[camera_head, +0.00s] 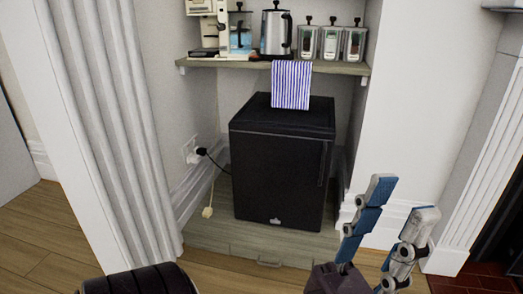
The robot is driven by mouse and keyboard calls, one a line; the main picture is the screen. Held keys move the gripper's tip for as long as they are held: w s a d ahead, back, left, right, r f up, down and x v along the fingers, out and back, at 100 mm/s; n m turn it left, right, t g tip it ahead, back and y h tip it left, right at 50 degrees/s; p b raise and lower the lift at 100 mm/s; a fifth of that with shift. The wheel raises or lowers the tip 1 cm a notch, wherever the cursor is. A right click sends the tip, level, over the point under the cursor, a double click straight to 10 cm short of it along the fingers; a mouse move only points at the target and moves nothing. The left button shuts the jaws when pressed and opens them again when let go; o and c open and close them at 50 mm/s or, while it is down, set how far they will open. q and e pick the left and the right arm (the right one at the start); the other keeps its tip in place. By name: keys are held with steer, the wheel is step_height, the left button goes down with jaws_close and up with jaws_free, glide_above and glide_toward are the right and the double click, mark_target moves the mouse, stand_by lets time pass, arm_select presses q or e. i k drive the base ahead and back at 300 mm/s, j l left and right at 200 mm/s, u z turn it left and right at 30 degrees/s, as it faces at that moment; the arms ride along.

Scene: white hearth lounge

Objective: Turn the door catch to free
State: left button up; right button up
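A black mini fridge (276,170) stands in the alcove with its door facing me. A dark upright strip (323,163), perhaps a handle, runs near the door's right edge. I cannot make out a separate door catch. A small light mark (276,221) shows low on the door.
A striped cloth (291,85) hangs from the shelf (235,63) above the fridge. A kettle (275,32) and several canisters (330,42) stand on that shelf. A cord runs from the wall socket (191,150).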

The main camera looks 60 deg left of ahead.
mark_target(276, 221)
steer(key=u, duration=1.7)
